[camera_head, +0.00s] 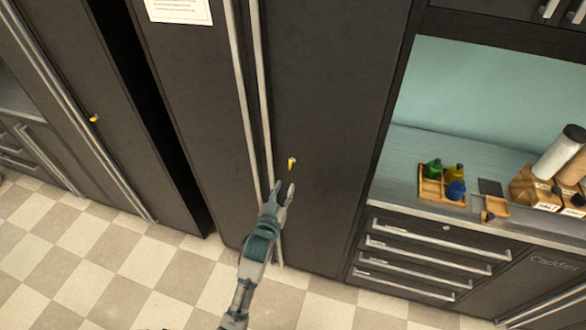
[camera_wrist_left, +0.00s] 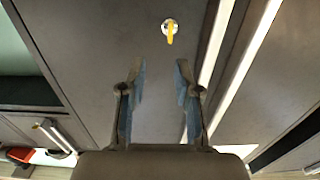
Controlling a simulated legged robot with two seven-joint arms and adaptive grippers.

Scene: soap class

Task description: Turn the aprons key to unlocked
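A small yellow key (camera_head: 291,164) sits in a round silver lock on the dark cabinet door, just right of the long vertical handles. It also shows in the left wrist view (camera_wrist_left: 170,32), near the top. My left gripper (camera_head: 284,190) is just below the key, apart from it. In the left wrist view its two fingers (camera_wrist_left: 160,68) are parted with nothing between them. Which cabinet is the aprons one cannot be read here. My right gripper is not in view.
Another yellow key (camera_head: 94,118) is on the dark cabinet door at left. Long silver handles (camera_head: 250,95) run close beside my left gripper. At right, a counter holds a wooden tray (camera_head: 431,188) with coloured bottles, above drawers (camera_head: 430,250). The checkered floor (camera_head: 100,262) is clear.

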